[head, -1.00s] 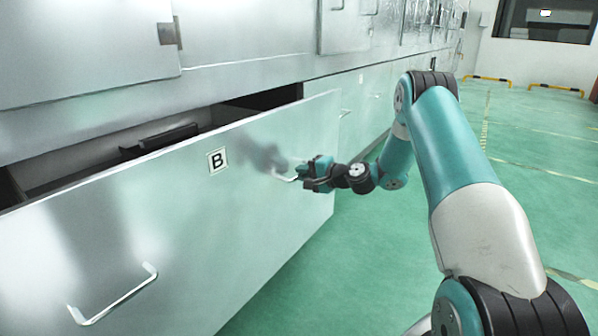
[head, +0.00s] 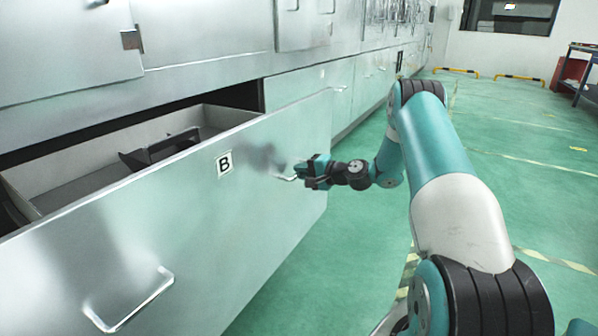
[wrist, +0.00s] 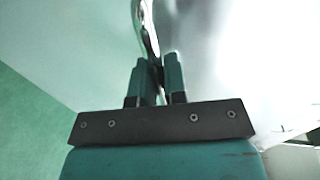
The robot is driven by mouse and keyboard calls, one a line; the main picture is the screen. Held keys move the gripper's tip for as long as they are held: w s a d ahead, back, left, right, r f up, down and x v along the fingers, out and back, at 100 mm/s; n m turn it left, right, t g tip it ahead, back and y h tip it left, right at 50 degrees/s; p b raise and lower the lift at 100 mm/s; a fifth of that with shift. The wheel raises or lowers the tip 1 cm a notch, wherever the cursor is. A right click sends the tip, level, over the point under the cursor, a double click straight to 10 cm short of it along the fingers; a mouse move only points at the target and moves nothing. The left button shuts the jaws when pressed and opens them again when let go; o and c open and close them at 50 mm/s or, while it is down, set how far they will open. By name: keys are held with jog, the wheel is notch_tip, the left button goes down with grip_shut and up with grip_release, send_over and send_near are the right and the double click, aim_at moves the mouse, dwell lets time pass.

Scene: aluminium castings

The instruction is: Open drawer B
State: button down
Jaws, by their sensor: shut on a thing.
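Drawer B (head: 190,230) is a wide metal drawer with a white label B (head: 224,163) on its front. It stands well out from the cabinet, and its inside shows. My gripper (head: 299,174) is at the right handle (head: 285,178) of the drawer front. In the wrist view my gripper (wrist: 157,85) has its two fingers closed around the shiny handle bar (wrist: 150,35). The left handle (head: 130,303) of the same drawer is free. The far part of the grip is hidden by the fingers.
A dark object (head: 160,148) lies inside the drawer. The cabinet (head: 200,50) runs along the left with other closed drawers (head: 342,88). The green floor (head: 510,165) to the right is clear. Yellow-black barriers (head: 520,79) and a dark rack (head: 582,75) stand far back.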

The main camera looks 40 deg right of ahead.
jog(key=shift+a, duration=0.1)
jog(key=c, duration=1.2)
grip_release()
jog(key=p+v, duration=0.4)
jog(key=v, duration=1.3)
jog(key=shift+s, duration=0.2)
